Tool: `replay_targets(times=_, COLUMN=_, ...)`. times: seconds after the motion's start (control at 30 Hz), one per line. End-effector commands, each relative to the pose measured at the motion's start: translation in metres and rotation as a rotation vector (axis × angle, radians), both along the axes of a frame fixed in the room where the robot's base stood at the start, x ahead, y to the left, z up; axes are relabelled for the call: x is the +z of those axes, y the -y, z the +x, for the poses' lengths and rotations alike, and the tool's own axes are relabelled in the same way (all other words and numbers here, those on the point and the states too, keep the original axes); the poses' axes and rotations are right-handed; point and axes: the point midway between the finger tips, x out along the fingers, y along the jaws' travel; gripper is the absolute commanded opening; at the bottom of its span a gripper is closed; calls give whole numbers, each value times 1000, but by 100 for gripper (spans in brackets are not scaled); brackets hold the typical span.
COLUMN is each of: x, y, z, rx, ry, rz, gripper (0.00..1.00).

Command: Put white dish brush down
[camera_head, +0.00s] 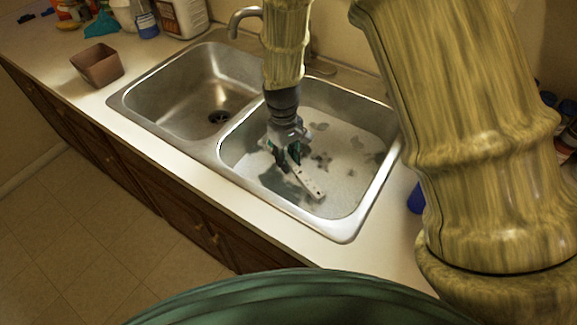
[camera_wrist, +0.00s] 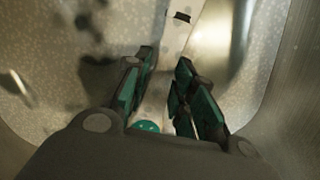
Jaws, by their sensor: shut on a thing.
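The white dish brush (camera_head: 308,183) is a long white piece slanting down to the right in the right sink basin (camera_head: 376,193). My gripper (camera_head: 280,160) reaches down into this basin and is shut on the brush near its upper left end. In the wrist view the white brush (camera_wrist: 177,35) runs up from between the two dark and green fingers (camera_wrist: 160,95). A teal part shows low between the fingers; I cannot tell whether it belongs to the brush. I cannot tell whether the brush touches the basin floor.
The empty left basin (camera_head: 190,100) has a dark drain. A brown square cup (camera_head: 97,65) stands on the counter (camera_head: 60,50) to the left. Bottles and a white jug (camera_head: 183,15) stand at the back. The faucet (camera_head: 240,20) is behind the basins. A blue object (camera_head: 416,198) sits right of the sink.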

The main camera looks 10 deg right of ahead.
Motion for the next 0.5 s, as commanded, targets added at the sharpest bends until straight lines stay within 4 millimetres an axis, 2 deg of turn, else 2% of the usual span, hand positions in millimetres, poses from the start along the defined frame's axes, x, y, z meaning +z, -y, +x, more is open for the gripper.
replay_targets(times=0.17, x=-9, y=0, z=-1, rx=-1, ry=-2, rz=-1, gripper=1)
replay_targets(times=0.5, x=-41, y=0, z=0, rx=-2, ry=0, rz=0, gripper=1)
